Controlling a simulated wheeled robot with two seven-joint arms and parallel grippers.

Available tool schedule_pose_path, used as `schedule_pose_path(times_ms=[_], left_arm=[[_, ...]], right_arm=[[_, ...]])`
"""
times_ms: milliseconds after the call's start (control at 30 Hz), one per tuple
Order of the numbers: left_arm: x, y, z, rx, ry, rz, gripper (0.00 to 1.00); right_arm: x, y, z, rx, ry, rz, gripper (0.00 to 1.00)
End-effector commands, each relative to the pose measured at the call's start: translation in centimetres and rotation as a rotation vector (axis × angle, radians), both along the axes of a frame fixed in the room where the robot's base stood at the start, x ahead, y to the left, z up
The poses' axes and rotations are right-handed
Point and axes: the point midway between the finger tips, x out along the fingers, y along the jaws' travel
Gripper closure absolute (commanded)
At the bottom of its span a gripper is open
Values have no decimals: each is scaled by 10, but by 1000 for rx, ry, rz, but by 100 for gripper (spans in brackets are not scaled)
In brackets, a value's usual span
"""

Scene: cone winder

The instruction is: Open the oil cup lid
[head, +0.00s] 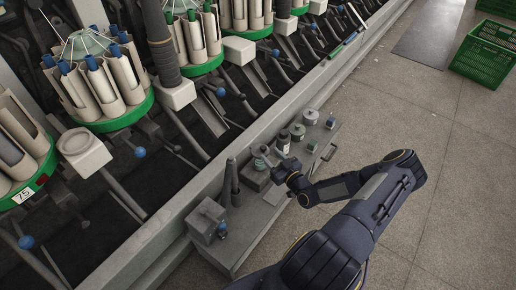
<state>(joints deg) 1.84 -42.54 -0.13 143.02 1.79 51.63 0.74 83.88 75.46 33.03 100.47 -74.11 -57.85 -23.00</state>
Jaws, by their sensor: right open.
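My right gripper (272,164) is over the grey bench (248,222) beside the winder. Its arm reaches in from the bottom and bends back to the left. The gripper is open and small in the picture. Its fingertips are close to a small grey-green rounded piece (260,152), which may be the oil cup lid; I cannot tell whether they touch it. The gripper partly hides what is below it. I cannot make out clearly whether the lid is open or shut. My left gripper is not in view.
A bottle (283,141) and small pots (297,132) stand just behind the gripper, with another pot (310,117) beyond. A dark upright post (231,180) and a grey box (207,219) are to its left. The floor (455,200) at right is clear; green crates (485,58) lie far off.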

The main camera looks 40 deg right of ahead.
Motion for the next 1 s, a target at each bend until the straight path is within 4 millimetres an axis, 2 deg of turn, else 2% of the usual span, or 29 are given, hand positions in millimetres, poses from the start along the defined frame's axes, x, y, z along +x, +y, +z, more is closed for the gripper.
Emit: schedule_pose_path(times_ms=[500, 867, 1000], left_arm=[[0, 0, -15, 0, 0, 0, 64], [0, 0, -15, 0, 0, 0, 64], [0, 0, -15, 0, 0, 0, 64]], right_arm=[[68, -2, -2, 1, -9, -3, 56], [76, -3, -1, 2, -7, -4, 56], [76, -3, -1, 3, -6, -4, 71]])
